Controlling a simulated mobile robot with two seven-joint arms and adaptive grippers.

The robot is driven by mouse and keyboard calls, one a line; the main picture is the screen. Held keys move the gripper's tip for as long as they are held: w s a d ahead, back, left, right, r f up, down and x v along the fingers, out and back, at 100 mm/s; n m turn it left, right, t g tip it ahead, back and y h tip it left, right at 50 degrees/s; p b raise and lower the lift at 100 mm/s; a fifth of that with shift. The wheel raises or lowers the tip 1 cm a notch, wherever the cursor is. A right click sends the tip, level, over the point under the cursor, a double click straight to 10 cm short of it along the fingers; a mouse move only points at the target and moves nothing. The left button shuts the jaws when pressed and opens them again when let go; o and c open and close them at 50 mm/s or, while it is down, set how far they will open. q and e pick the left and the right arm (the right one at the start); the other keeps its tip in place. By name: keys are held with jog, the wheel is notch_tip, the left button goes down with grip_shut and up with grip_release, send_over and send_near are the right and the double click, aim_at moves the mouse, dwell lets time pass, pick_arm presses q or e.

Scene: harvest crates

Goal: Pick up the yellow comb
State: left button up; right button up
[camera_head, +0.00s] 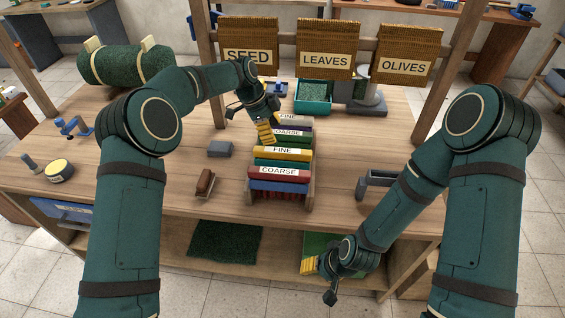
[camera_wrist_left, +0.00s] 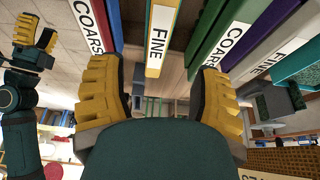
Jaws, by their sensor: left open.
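The yellow comb (camera_head: 268,154), labelled FINE, sits in a wooden rack (camera_head: 311,193) among combs of other colours. In the left wrist view the yellow comb (camera_wrist_left: 158,71) shows between my fingers, beyond the fingertips. My left gripper (camera_head: 265,131) is open above the back part of the rack, partly hiding the combs there. It holds nothing; its yellow pads stand wide apart in the left wrist view (camera_wrist_left: 160,95). My right gripper (camera_head: 320,281) hangs low in front of the table, away from the rack; its fingers look apart and empty.
A red COARSE comb (camera_head: 300,173) and a blue comb (camera_head: 280,187) sit at the rack's front; a green comb (camera_head: 300,142) is behind the yellow one. A brown brush (camera_head: 205,182) and grey block (camera_head: 219,149) lie left. A teal tray (camera_head: 312,107) stands behind.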

aim_at(281, 150)
pick_arm(q)
jog(key=shift+x, duration=4.05)
jog(key=shift+s, duration=0.15)
jog(key=shift+f+b, duration=0.2)
jog(key=shift+b, duration=0.35)
grip_shut()
